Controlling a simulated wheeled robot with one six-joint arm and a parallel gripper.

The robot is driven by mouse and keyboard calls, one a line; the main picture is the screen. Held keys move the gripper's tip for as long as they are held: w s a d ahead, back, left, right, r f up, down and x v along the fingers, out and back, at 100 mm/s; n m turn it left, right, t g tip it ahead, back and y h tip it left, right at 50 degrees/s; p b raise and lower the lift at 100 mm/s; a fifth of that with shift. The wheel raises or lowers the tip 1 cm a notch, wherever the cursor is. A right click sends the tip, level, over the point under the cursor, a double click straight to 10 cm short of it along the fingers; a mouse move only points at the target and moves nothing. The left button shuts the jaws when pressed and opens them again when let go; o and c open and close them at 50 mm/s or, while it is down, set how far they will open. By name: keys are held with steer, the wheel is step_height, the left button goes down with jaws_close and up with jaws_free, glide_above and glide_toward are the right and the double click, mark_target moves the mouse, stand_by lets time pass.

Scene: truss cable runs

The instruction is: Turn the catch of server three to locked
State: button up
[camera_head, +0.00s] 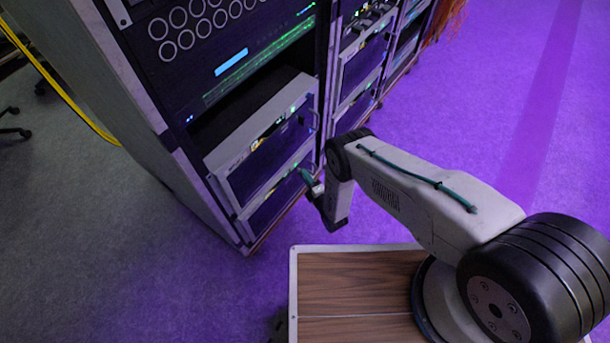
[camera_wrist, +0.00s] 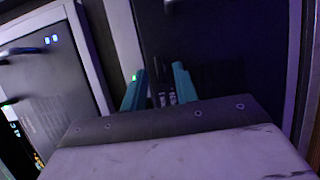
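Two pale-framed server units are in the near rack in the head view, an upper one (camera_head: 232,150) and a lower one (camera_head: 247,212). I cannot tell which is server three. My gripper (camera_head: 306,176) is at the right front of the lower unit. In the wrist view, the teal fingers of my gripper (camera_wrist: 160,88) are apart and point at a dark panel (camera_wrist: 215,45). A small pale fitting (camera_wrist: 163,98) shows between them. I cannot tell whether it is the catch, how it is turned, or whether the fingers touch it.
The rack (camera_head: 185,185) continues away to the upper right with more units (camera_head: 360,65). A yellow cable (camera_head: 60,90) runs along its left side. Purple-lit floor (camera_head: 480,130) is open to the right. Orange strands (camera_head: 445,20) hang at the far end.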

steer(key=shift+x, duration=0.8)
jaws_close()
steer(key=shift+m, duration=0.3)
steer(key=shift+w+d+r+m+g+y, duration=0.1)
steer(key=shift+m+g+y, duration=0.15)
steer(key=shift+m+g, duration=1.45)
steer(key=shift+w+d+r+m+g+y, duration=0.1)
steer(key=shift+m+g+y, duration=0.45)
steer(key=shift+m, duration=2)
steer(key=shift+r+m+g, duration=0.1)
steer(key=shift+m+g, duration=1.35)
steer(key=shift+m, duration=0.7)
